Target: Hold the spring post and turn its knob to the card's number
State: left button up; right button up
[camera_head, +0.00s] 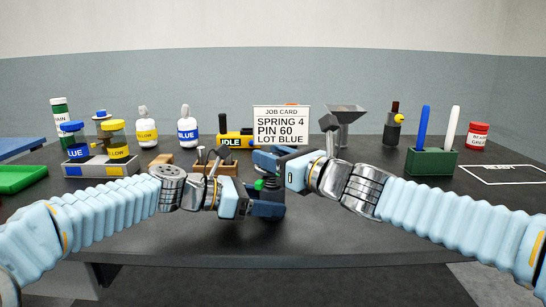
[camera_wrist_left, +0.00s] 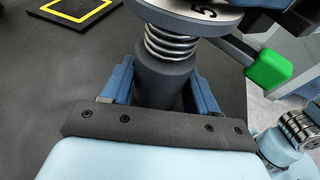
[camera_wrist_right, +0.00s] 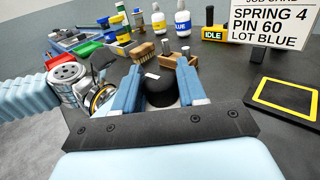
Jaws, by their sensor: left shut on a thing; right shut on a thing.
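The spring post (camera_wrist_left: 160,82) shows in the left wrist view as a dark post with a coiled spring (camera_wrist_left: 172,45) and a light dial disc above it. A "5" is readable on the disc's edge; the pointer's reading cannot be told. A green-tipped lever (camera_wrist_left: 268,68) sticks out beside it. My left gripper (camera_head: 266,203) is shut on the post below the spring. My right gripper (camera_head: 272,158) is above it, shut on the black knob (camera_wrist_right: 160,88). The job card (camera_head: 281,126) reads SPRING 4, PIN 60, LOT BLUE. In the head view my grippers mostly hide the post.
Behind the grippers are a wooden block with pins (camera_head: 213,168) and a yellow IDLE device (camera_head: 234,139). Capped jars and bottles stand at the left. A green holder (camera_head: 431,161) with blue and white sticks stands right. A yellow-outlined dark pad (camera_wrist_right: 286,96) lies near the card.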

jog(key=shift+h, duration=0.3)
jog(key=o, duration=1)
jog(key=shift+c, duration=0.2)
jog(key=shift+s+d, duration=0.1)
jog(key=shift+d, duration=0.05)
jog(key=v, duration=1.1)
jog(key=shift+s+d, duration=0.2)
jog(key=shift+s, duration=0.15)
jog(key=shift+f, duration=0.15)
